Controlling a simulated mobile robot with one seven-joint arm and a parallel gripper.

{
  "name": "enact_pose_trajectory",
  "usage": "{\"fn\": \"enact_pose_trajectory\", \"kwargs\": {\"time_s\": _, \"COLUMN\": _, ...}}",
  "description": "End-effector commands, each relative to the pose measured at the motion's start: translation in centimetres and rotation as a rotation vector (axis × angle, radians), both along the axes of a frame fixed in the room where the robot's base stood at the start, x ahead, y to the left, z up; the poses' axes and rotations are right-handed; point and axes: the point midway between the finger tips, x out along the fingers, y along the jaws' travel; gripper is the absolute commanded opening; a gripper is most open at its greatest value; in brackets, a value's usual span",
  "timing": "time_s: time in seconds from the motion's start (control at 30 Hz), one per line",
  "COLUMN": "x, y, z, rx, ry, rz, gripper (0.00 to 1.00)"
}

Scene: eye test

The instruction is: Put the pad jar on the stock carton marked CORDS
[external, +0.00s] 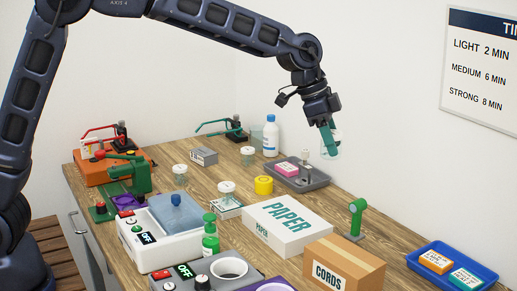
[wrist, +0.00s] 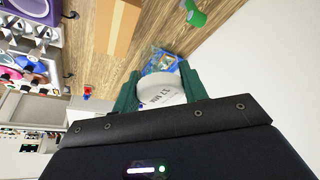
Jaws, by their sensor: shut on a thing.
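My gripper (external: 331,150) is raised over the back right of the table, above the grey tray. It is shut on a clear jar (external: 338,146). In the wrist view the jar's whitish round end (wrist: 162,92), with small dark print, sits between my two green fingers (wrist: 157,74). I cannot read the print surely, so I cannot confirm this is the pad jar. The brown stock carton marked CORDS (external: 330,277) stands at the table's front, well below and apart from my gripper. Its bare top also shows in the wrist view (wrist: 119,27).
A white PAPER box (external: 290,240) and a green stand (external: 356,215) are near the carton. A grey tray (external: 318,182) with small items lies behind. A blue tray (external: 428,272) is at right. Several lidded jars (external: 227,190) stand further left. The carton's top looks clear.

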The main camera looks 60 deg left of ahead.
Motion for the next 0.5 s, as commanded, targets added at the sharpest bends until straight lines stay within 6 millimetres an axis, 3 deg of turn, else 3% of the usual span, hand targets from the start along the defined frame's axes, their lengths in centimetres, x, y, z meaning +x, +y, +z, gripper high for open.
{"fn": "enact_pose_trajectory", "kwargs": {"time_s": 0.03, "x": -0.5, "y": -1.7, "z": 0.3, "rx": 0.001, "ry": -0.001, "rz": -0.006, "gripper": 0.2}}
{"fn": "enact_pose_trajectory", "kwargs": {"time_s": 0.2, "x": -1.8, "y": -6.3, "z": 1.1, "rx": 0.0, "ry": -0.002, "rz": -0.001, "gripper": 0.2}}
{"fn": "enact_pose_trajectory", "kwargs": {"time_s": 0.5, "x": -3.8, "y": -11.6, "z": 2.2, "rx": 0.0, "ry": 0.0, "rz": 0.008, "gripper": 0.2}}
